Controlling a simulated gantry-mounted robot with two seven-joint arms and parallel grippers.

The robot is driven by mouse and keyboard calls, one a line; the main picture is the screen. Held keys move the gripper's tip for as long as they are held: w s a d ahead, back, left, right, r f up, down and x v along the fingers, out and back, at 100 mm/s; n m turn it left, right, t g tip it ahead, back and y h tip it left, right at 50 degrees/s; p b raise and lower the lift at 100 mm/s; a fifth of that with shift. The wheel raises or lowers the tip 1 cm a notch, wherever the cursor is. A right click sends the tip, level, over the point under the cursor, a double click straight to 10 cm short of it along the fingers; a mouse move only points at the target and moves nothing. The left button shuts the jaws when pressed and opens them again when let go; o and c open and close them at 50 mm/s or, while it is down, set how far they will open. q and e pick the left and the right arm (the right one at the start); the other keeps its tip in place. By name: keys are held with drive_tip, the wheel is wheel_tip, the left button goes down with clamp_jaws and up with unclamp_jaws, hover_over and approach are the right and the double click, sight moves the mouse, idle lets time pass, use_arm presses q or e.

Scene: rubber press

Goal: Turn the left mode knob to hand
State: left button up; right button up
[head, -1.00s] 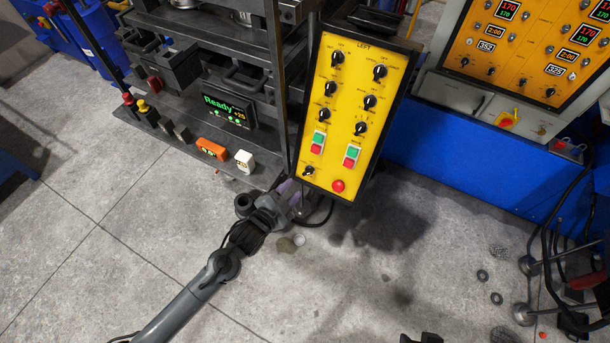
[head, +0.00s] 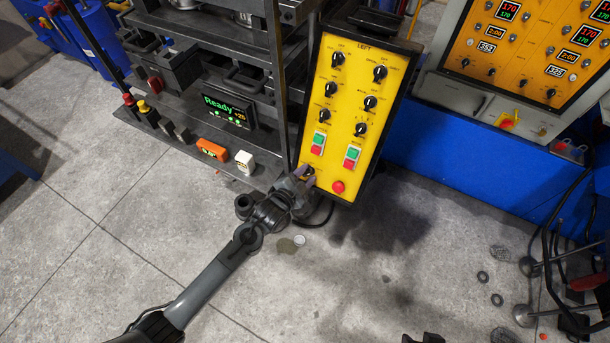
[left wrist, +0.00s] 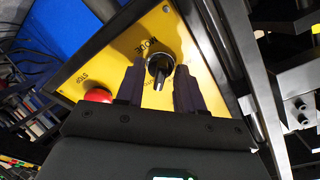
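The yellow left control panel (head: 349,120) carries several black knobs, green and red buttons and a red stop button (head: 338,187). The mode knob (left wrist: 160,65) is black and sits beside the word MODE in the left wrist view. In the head view it is at the panel's lower left, largely hidden by my left gripper (head: 306,176). My left gripper (left wrist: 159,84) is open, one finger on each side of the knob, with yellow panel visible between fingers and knob. The knob's bar slants toward the gripper; its small position labels are not clearly readable.
The red stop button (left wrist: 97,95) lies close beside one finger. A press with a Ready display (head: 226,109) stands left of the panel. An orange box (head: 211,149) and a white box (head: 245,162) sit on its ledge. A dark shape at the bottom edge may be my right gripper (head: 422,338).

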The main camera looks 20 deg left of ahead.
use_arm(q)
clamp_jaws()
drive_tip(key=shift+n, duration=0.3)
drive_tip(key=n+p, duration=0.2)
drive_tip(key=n, duration=0.1)
drive_tip(key=shift+r+n, duration=0.1)
drive_tip(key=shift+n, duration=0.2)
drive_tip(key=n+p, duration=0.1)
drive_tip(key=n, duration=0.3)
drive_tip(key=shift+n+y, duration=0.4)
drive_tip(key=n+p, duration=0.2)
drive_tip(key=n, duration=0.2)
drive_tip(key=shift+d+n+y, duration=0.1)
drive_tip(key=shift+n+y, duration=0.2)
drive_tip(key=shift+n, duration=0.1)
drive_tip(key=n+p, duration=0.1)
drive_tip(key=n, duration=0.4)
